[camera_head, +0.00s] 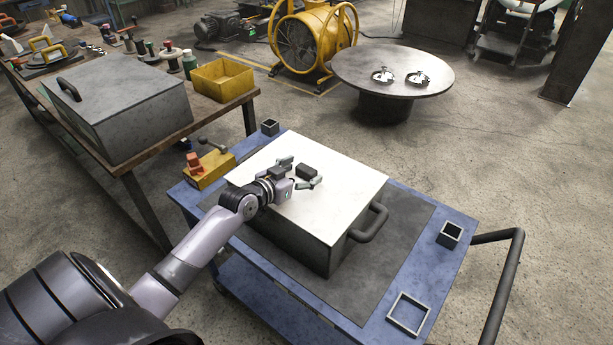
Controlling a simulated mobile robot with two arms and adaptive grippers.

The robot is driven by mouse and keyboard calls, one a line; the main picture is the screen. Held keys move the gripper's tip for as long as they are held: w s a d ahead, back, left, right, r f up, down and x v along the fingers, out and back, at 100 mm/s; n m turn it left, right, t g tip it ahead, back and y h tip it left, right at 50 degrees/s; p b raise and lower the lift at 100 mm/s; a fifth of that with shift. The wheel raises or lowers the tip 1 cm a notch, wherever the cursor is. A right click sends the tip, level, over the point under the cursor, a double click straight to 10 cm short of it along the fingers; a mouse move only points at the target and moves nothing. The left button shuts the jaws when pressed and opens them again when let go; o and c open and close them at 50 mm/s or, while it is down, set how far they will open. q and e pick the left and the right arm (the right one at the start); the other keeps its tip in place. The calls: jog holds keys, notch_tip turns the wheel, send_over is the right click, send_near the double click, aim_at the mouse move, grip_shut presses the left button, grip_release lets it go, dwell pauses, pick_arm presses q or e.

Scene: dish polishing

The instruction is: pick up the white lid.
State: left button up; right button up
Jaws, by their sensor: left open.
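The white lid (342,194) lies flat on top of a grey metal box (311,245) with a side handle. The box stands on a dark mat on a blue cart. A small black handle (308,170) sits near the lid's middle. My left gripper (302,172) reaches in from the left, low over the lid. It is open, with one finger on the far side and one on the near side of the black handle in the picture. I cannot tell whether the fingers touch it. My right gripper is not in view.
The blue cart (437,264) has small square frames at its corners and a push handle at right. A yellow box with a lever (209,168) stands at its left. A workbench with a lidded grey box (127,103) and yellow bin is behind left. A round table stands behind.

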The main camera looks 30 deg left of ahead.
pick_arm(q)
jog(key=shift+c, duration=0.3)
jog(key=c, duration=1.6)
jog(key=shift+r, duration=0.15)
